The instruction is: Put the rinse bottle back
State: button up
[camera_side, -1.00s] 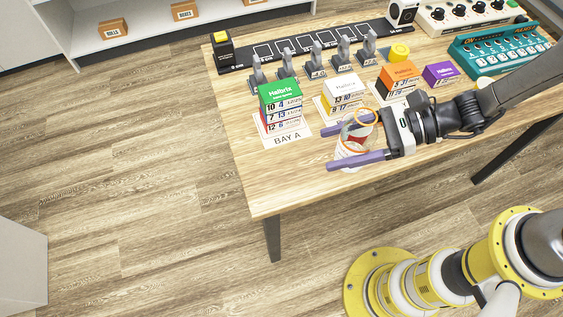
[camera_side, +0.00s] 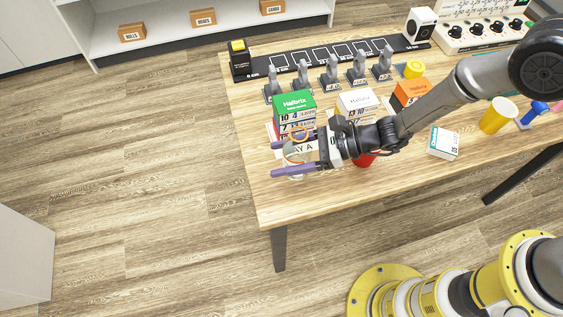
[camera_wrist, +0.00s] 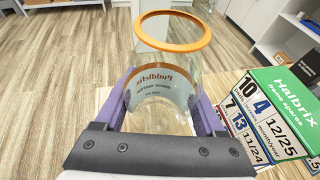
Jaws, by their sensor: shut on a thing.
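My gripper (camera_side: 273,158) is shut on a clear, open-topped container with an orange rim (camera_side: 292,156), its purple fingers on either side. In the wrist view the container (camera_wrist: 165,95) looks upright and empty, with a printed label that reads reversed through the wall. Its shape is more like a jar or cup; I cannot tell whether it is the rinse bottle. It is over the table's front-left part, before the green-topped Halbrix stack (camera_side: 295,108) and the BAY A card (camera_side: 308,146). I cannot tell whether its base touches the table.
The Halbrix stack (camera_wrist: 275,105) is close on the right in the wrist view. A red object (camera_side: 365,160) is partly hidden behind my wrist. A white box (camera_side: 443,142) and a yellow cup (camera_side: 497,116) stand to the right. The table's front-left corner (camera_side: 275,205) is clear.

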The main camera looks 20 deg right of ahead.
jog(key=shift+w+a+f, duration=0.15)
jog(key=shift+f, duration=0.1)
jog(key=shift+a+f, duration=0.1)
jog(key=shift+f, duration=1.5)
jog(key=shift+f, duration=0.15)
jog(key=o, duration=1.5)
jog(key=shift+d+r, duration=0.25)
jog(key=shift+d, duration=0.05)
jog(key=v, duration=1.1)
jog(key=shift+d+r, duration=0.15)
